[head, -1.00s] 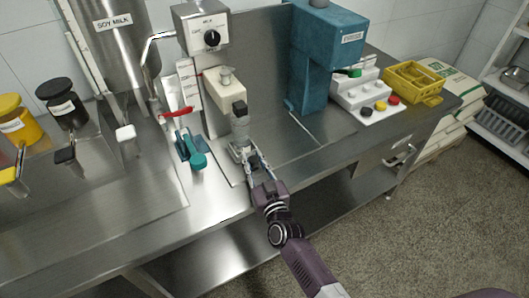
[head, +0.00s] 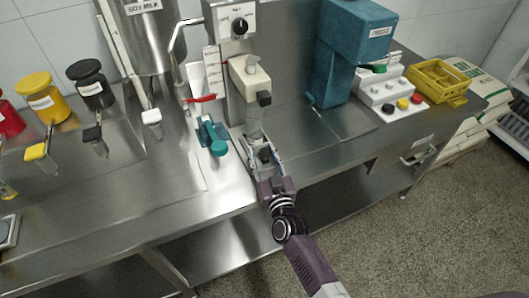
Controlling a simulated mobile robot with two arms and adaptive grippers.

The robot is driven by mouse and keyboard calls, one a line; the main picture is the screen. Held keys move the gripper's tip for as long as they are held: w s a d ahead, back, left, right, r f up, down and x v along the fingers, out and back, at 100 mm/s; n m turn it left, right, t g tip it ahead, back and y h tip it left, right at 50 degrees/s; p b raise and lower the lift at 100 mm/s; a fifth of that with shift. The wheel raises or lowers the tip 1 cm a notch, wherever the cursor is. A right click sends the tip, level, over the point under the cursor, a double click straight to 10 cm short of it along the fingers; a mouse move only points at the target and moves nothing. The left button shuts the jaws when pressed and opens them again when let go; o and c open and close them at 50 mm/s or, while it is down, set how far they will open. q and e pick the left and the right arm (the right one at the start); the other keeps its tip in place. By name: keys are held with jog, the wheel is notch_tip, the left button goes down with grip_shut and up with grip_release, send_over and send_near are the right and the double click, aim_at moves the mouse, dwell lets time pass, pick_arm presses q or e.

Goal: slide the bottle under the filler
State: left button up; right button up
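A clear, narrow bottle (head: 255,122) stands below the cream filler head (head: 247,76), close to the steel column with the milk dial. My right gripper (head: 262,147) comes in from the front, low over the steel counter. Its two fingers are spread to either side of the bottle's lower part. The glare and small size hide whether they touch it. A dark part shows between the fingers. The bottle's base is partly hidden by the gripper. My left gripper is out of view.
A blue machine (head: 345,60), a white button box (head: 390,95) and a yellow crate (head: 440,80) stand to the right. Lidded jars (head: 45,98) stand at left.

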jog(key=shift+s+d, duration=0.2)
jog(key=shift+s, duration=0.2)
jog(key=s+d, duration=0.2)
jog(key=s, duration=0.9)
jog(key=shift+s, duration=0.1)
